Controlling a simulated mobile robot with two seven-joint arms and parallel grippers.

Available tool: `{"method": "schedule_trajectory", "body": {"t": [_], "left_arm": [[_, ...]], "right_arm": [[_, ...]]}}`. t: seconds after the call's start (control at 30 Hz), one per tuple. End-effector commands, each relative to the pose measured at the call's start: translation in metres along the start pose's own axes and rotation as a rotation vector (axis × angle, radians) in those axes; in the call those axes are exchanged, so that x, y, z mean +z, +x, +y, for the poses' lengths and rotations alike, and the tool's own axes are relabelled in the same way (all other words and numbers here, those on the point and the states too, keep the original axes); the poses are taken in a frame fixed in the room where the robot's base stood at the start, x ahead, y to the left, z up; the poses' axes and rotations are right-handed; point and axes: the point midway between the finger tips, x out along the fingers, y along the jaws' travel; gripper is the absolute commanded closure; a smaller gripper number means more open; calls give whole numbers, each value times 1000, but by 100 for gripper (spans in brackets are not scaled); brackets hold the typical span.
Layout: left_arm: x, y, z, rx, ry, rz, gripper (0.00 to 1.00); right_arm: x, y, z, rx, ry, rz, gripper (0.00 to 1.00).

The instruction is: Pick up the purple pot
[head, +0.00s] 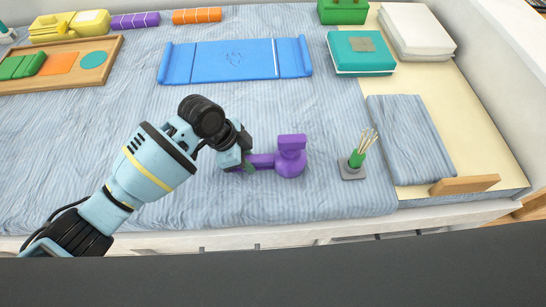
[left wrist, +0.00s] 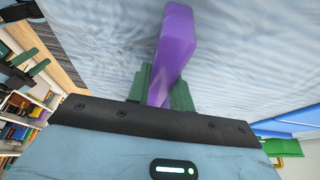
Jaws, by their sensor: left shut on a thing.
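The purple pot (head: 289,163) is on the striped blue bed cover, right of the middle in the head view. It has a rounded body, a block-like top and a handle toward the left. My left gripper (head: 246,161) is shut on the handle. In the left wrist view, the green fingers (left wrist: 161,88) sit on both sides of the purple pot's handle (left wrist: 176,50). The rest of the pot's body is not clear there. I cannot tell whether the pot is touching the cover or just above it. My right gripper is in neither view.
A green holder with thin sticks (head: 357,158) stands close right of the pot. A folded striped cloth (head: 412,138) and a wooden block (head: 464,184) lie farther right. A blue mat (head: 235,61) and a wooden tray (head: 112,52) lie behind. The cover left of the pot's rear is clear.

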Motion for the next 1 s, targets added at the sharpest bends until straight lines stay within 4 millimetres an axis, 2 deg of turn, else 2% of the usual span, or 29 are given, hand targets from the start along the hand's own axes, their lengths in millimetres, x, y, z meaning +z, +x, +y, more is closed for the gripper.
{"method": "schedule_trajectory", "body": {"t": [0.27, 0.6, 0.87, 1.0], "left_arm": [[-3, -7, -1, -2, 1, 2, 100], [-16, -36, -1, -3, 2, 3, 100], [-17, -35, 30, 0, 3, 2, 100], [-20, -37, 60, 0, 5, 3, 100]], "right_arm": [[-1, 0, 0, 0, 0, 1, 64], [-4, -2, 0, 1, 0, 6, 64], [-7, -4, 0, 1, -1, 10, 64], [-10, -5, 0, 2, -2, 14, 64]]}}
